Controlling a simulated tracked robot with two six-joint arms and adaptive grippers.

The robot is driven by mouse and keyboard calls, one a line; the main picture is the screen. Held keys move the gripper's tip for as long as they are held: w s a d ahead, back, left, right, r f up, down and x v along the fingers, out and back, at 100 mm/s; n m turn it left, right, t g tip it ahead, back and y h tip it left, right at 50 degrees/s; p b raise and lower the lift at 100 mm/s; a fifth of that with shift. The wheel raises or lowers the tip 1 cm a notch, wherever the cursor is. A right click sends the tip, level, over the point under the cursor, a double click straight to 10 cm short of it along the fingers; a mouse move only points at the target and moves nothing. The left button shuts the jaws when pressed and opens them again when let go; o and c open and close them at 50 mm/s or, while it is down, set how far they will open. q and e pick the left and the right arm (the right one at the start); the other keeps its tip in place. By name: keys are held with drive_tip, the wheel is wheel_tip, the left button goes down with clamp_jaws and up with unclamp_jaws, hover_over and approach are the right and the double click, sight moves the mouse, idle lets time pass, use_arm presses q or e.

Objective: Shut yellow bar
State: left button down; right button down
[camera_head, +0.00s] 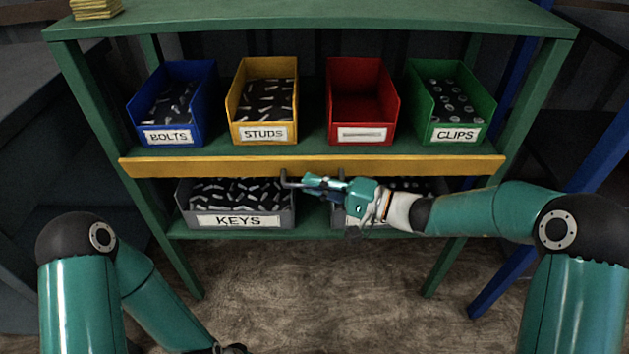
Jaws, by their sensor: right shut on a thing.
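The yellow bar (225,167) lies level across the front of the green shelf unit, just below the upper row of bins and above the lower bins. A dark grey handle (285,179) hangs at the bar's lower edge near its middle. My right gripper (313,183) reaches in from the right and is shut on this handle, with its fingers pointing left. The fingers and wrist hide part of the handle. My left arm hangs down at the lower left, and its gripper is out of the picture.
Blue bolts (172,105), yellow studs (263,100), empty red (361,102) and green clips (450,104) bins stand on the upper shelf. The grey keys bin (238,221) and another grey bin, partly behind my right wrist, stand below. The floor in front is clear.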

drive_tip(key=shift+w+r+m+h+p, duration=0.3)
drive_tip(key=shift+r+m+h+p, duration=0.1)
drive_tip(key=shift+m+p, duration=0.65)
drive_tip(key=c, duration=1.2)
unclamp_jaws()
drive_tip(key=shift+f, duration=0.1)
drive_tip(key=shift+d, duration=0.1)
drive_tip(key=v, duration=1.1)
drive_tip(key=shift+d, duration=0.45)
drive_tip(key=shift+s, duration=0.1)
